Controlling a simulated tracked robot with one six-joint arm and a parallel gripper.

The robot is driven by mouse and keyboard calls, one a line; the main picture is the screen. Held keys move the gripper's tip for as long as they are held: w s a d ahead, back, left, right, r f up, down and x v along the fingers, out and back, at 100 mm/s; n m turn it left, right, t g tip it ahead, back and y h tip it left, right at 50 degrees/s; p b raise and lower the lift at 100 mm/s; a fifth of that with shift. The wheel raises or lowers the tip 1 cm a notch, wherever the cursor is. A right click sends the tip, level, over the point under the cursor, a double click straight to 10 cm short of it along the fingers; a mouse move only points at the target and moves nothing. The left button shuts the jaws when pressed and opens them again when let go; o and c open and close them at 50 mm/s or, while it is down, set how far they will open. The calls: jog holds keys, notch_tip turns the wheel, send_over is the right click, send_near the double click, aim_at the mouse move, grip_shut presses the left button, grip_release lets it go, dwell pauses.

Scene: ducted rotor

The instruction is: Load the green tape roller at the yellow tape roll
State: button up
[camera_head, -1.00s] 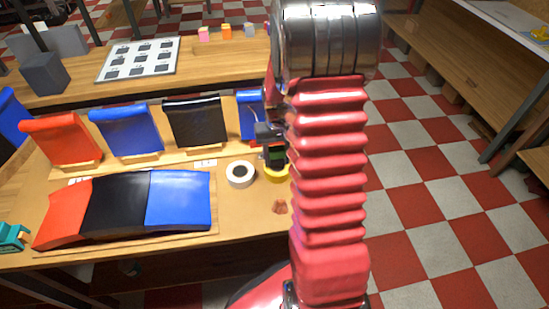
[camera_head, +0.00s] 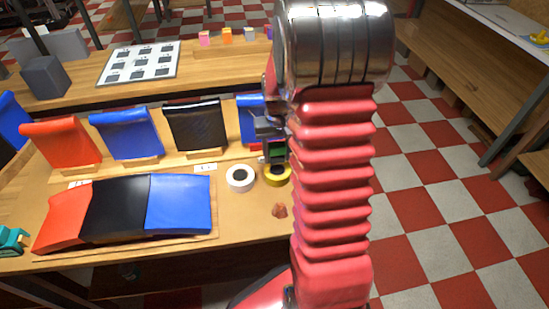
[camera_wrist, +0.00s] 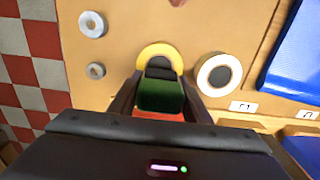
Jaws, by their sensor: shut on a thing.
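My gripper (camera_wrist: 157,88) is shut on the green tape roller (camera_wrist: 160,95), which sits between its two fingers with a red part near the palm. The roller also shows small and partly hidden in the head view (camera_head: 275,152). The yellow tape roll (camera_wrist: 157,47) lies flat on the tan table, just beyond the roller's dark front end in the wrist view. That end overlaps the roll's middle in the picture; I cannot tell whether they touch. In the head view the yellow roll (camera_head: 278,181) is just below the gripper, beside my red arm.
A white tape roll (camera_head: 240,178) lies left of the yellow one. Red, black and blue curved panels (camera_head: 178,203) lie further left, with upright panels (camera_head: 126,131) behind. Two grey rings (camera_wrist: 92,24) lie left in the wrist view.

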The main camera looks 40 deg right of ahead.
aim_at(277, 143)
jog(key=shift+r, duration=1.75)
jog(key=shift+s, duration=0.1)
jog(key=shift+w+r, duration=0.25)
jog(key=shift+r, duration=0.05)
jog(key=w+a+n, duration=0.2)
jog(key=w+a, duration=0.3)
jog(key=a, duration=0.6)
jog(key=w+a+n, duration=0.3)
jog(key=w+a, duration=0.2)
jog(key=a, duration=0.7)
jog(key=shift+w+r, duration=0.15)
jog(key=shift+r, duration=0.3)
